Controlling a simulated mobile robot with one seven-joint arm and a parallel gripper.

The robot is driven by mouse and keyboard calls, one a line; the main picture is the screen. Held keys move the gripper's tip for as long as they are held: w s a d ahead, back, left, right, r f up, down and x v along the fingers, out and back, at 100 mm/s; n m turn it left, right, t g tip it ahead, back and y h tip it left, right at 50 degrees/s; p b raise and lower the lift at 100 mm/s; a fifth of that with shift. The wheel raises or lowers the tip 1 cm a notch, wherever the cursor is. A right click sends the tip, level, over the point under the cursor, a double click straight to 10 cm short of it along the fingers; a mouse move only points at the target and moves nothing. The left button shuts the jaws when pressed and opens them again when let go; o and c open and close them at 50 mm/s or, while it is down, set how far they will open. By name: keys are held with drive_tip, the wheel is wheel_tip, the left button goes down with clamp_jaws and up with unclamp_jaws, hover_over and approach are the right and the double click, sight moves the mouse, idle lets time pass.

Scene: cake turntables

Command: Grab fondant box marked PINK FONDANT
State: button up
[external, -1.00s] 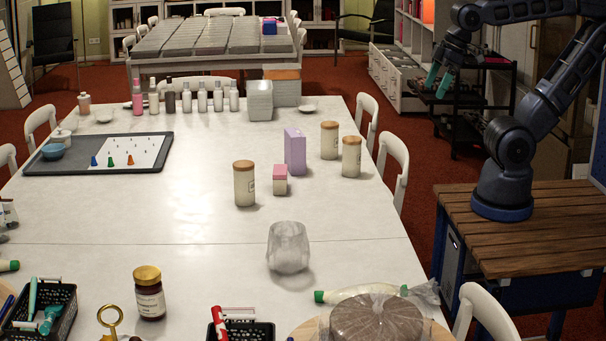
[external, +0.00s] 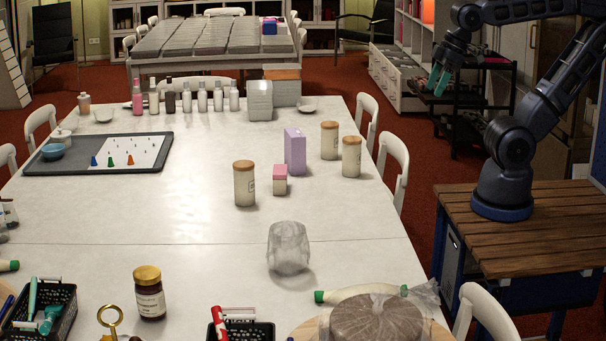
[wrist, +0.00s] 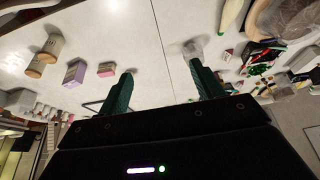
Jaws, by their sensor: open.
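A small white box with a pink top (external: 280,179) stands on the white table in the external view, in front of a taller purple box (external: 295,151). No lettering is readable on either. In the wrist view the pink-topped box (wrist: 107,69) and the purple box (wrist: 74,73) lie left of my fingers. My gripper (external: 439,80) is up at the right, beyond the table's right edge and well away from both boxes. In the wrist view my gripper (wrist: 163,76) has its teal fingers spread with nothing between them.
Jars with wooden lids (external: 244,184) stand left and right of the boxes. A crumpled clear wrap (external: 289,248) sits nearer the front. A wrapped cake (external: 376,325) and black baskets (external: 45,310) are at the front edge. The table's middle left is clear.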

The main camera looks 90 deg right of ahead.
drive_tip(key=w+d+m+g, duration=0.1)
drive_tip(key=w+d+m, duration=0.4)
drive_tip(key=w, duration=0.8)
drive_tip(key=m+g+h, duration=0.4)
drive_tip(key=m, duration=1)
hover_over(280, 170)
drive_tip(key=a, duration=0.3)
drive_tip(key=f, duration=3.2)
drive_tip(key=shift+d, duration=0.2)
drive_tip(key=shift+h, duration=0.3)
drive_tip(key=shift+x, duration=3.1)
drive_tip(key=shift+a+x, duration=0.1)
drive_tip(key=shift+x, duration=1.15)
drive_tip(key=shift+a+x, duration=0.15)
drive_tip(key=shift+x, duration=1.1)
drive_tip(key=shift+w+f, duration=0.1)
drive_tip(key=shift+f, duration=0.25)
